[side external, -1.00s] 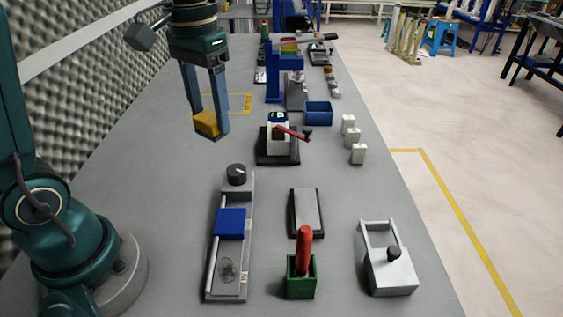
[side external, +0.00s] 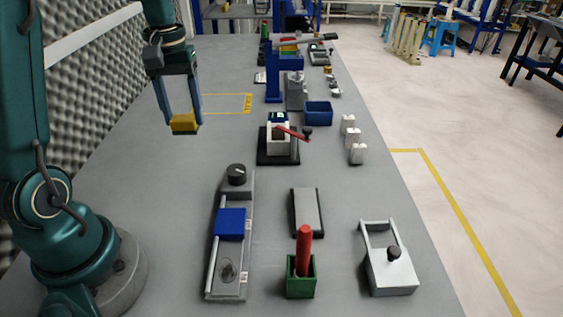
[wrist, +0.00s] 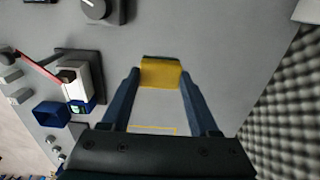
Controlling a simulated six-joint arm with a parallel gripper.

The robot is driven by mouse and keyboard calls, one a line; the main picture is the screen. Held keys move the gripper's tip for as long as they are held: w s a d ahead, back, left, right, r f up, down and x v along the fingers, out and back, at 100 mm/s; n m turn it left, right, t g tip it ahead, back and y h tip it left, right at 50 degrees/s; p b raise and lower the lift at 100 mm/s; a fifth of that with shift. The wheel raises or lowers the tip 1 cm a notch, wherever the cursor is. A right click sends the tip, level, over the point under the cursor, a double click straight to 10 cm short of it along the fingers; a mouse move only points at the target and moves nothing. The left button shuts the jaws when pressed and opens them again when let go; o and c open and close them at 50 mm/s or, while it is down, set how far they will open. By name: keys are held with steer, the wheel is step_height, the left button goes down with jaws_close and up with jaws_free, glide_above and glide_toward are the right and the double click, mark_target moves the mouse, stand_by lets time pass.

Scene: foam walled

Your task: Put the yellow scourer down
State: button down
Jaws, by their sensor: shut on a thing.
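The yellow scourer (side external: 184,121), with a dark green underside, is between the tips of the two blue fingers of my gripper (side external: 184,125). My gripper is shut on it and points down on the left part of the grey table. In the wrist view the scourer (wrist: 161,72) spans the gap between the fingertips. It appears held above the table, but the exact gap below it cannot be told. A yellow-outlined area (side external: 249,103) is marked on the table, just right of and behind the scourer in the side view. Its line also shows between the fingers in the wrist view (wrist: 152,129).
A white device with a red lever (side external: 278,140) stands right of the gripper, with a blue bin (side external: 318,113) behind it. A foam wall (side external: 90,90) runs along the left. The table (side external: 150,170) below and in front of the scourer is clear.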

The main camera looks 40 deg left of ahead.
steer(key=w+d+f, duration=0.2)
steer(key=d, duration=0.1)
steer(key=w+d+f, duration=0.2)
steer(key=d, duration=0.1)
steer(key=w+d+f, duration=0.2)
steer(key=d, duration=0.1)
steer(key=shift+w+f, duration=0.15)
steer(key=shift+f, duration=2.15)
steer(key=shift+f, duration=0.1)
steer(key=shift+c, duration=0.7)
jaws_free()
